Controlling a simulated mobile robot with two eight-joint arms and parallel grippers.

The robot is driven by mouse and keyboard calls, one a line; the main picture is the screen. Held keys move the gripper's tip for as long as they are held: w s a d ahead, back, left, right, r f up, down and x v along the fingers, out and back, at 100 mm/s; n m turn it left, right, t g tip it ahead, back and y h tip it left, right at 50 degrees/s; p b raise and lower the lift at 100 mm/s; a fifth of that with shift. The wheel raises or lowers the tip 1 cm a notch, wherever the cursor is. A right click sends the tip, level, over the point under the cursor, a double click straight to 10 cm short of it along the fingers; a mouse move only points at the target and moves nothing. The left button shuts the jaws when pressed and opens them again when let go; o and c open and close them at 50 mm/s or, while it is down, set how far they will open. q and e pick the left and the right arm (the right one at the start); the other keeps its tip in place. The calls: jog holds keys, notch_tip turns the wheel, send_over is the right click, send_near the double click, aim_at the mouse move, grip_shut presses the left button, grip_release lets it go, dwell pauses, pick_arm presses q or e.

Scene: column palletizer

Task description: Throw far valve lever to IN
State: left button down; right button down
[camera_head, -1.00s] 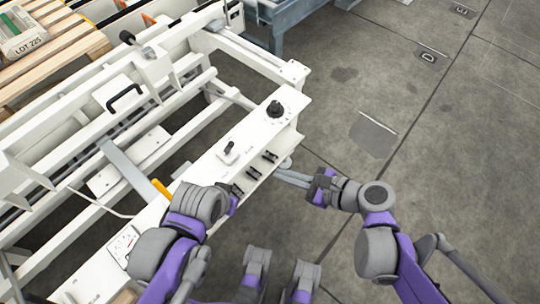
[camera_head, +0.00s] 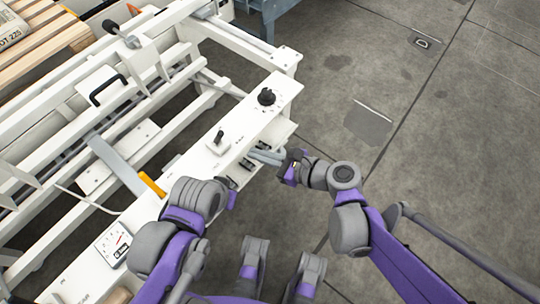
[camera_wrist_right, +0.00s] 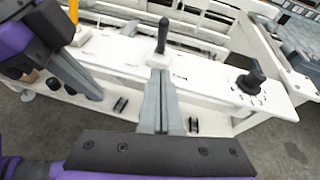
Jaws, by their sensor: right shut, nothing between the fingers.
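Several small black valve levers sit in a row on the front side of the white console (camera_head: 190,178). The far one (camera_head: 262,146) is beside my right gripper's fingers. My right gripper (camera_head: 266,156) is shut and empty, its grey fingers reaching to the console front. In the right wrist view the shut fingers (camera_wrist_right: 158,105) point at the console, with a black lever (camera_wrist_right: 193,125) just right of them. I cannot tell whether they touch it. A nearer valve lever (camera_head: 247,163) is to the left.
White frame rails and a black handle (camera_head: 107,90) lie behind. The floor to the right is clear.

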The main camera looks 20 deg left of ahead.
aim_at(218, 137)
jog(key=w+a, duration=0.1)
jog(key=a, duration=0.6)
jog(key=shift+w+r+b, duration=0.15)
jog(key=shift+w+b, duration=0.15)
